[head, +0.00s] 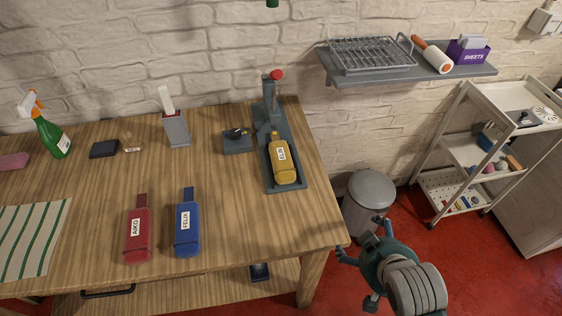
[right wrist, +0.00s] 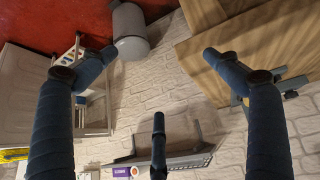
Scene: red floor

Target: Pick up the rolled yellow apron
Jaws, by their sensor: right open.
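The rolled yellow apron (head: 284,166), with a white name label, lies lengthwise in a grey tray-like base (head: 301,174) at the table's right side. A grey upright with a red knob (head: 275,76) stands behind it. My right gripper (head: 362,255) is off the table's front right corner, right of and nearer than the apron. Its fingers are spread with nothing between them, as the right wrist view (right wrist: 158,75) also shows. My left gripper is out of view.
Red (head: 138,232) and blue (head: 187,228) rolls labelled AIKO and FELIX lie on the wooden table (head: 90,200). A small grey block (head: 237,142) sits left of the yellow roll. A grey bin (head: 370,195) and white cart (head: 470,150) stand right. A shelf (head: 420,75) hangs above.

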